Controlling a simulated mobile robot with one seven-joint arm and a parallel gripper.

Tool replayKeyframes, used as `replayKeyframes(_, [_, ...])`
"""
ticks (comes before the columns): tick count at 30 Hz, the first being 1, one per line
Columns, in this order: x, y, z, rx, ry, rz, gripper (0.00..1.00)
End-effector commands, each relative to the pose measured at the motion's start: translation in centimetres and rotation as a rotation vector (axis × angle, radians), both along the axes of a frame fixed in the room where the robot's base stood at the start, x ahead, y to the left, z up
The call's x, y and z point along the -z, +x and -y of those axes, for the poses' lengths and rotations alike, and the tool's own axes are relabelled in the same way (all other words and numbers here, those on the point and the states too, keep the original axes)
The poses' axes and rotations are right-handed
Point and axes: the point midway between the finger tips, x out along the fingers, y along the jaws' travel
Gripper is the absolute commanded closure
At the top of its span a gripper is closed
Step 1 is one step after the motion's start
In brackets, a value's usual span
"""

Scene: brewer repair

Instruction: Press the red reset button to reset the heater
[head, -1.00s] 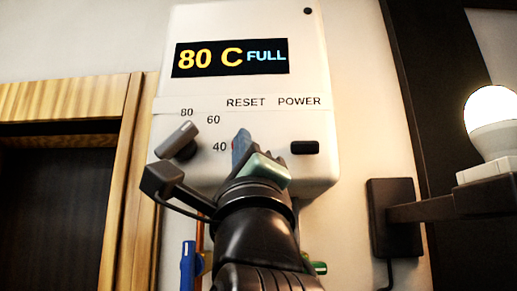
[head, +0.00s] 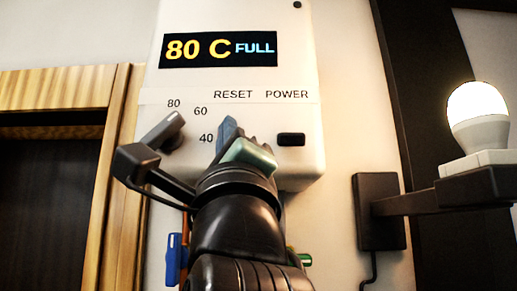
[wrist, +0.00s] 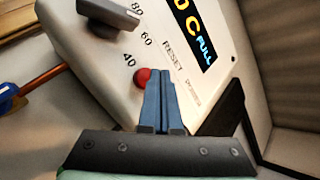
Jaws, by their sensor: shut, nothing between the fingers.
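The white heater (head: 300,70) hangs on the wall, its display (head: 220,49) reading "80 C FULL". In the wrist view the red reset button (wrist: 143,77) sits below the "RESET" label, just left of my fingertips. In the head view my gripper hides the button. My gripper (head: 228,128) is shut and empty, its blue fingers together, pointing at the panel below "RESET". It also shows in the wrist view (wrist: 158,84), with its tips beside the button and overlapping its right edge. I cannot tell whether they touch it.
A grey dial knob (head: 170,131) is left of my gripper, and a black power switch (head: 291,139) is right of it. A lit bulb (head: 478,115) stands on a wall bracket (head: 380,210) at the right. A blue valve handle (head: 173,259) is below the heater.

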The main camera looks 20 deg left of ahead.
Motion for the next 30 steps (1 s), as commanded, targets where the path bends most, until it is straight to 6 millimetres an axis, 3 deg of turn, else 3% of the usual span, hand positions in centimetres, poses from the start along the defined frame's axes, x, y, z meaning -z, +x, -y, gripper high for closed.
replayKeyframes(5, [0.0, -0.6, 0.2, -0.001, 0.001, 0.003, 1.00])
replayKeyframes(18, [0.0, -4.5, 1.3, -0.002, 0.001, 0.002, 1.00])
replayKeyframes(30, [0.0, -4.8, 1.4, 0.000, 0.001, 0.001, 1.00])
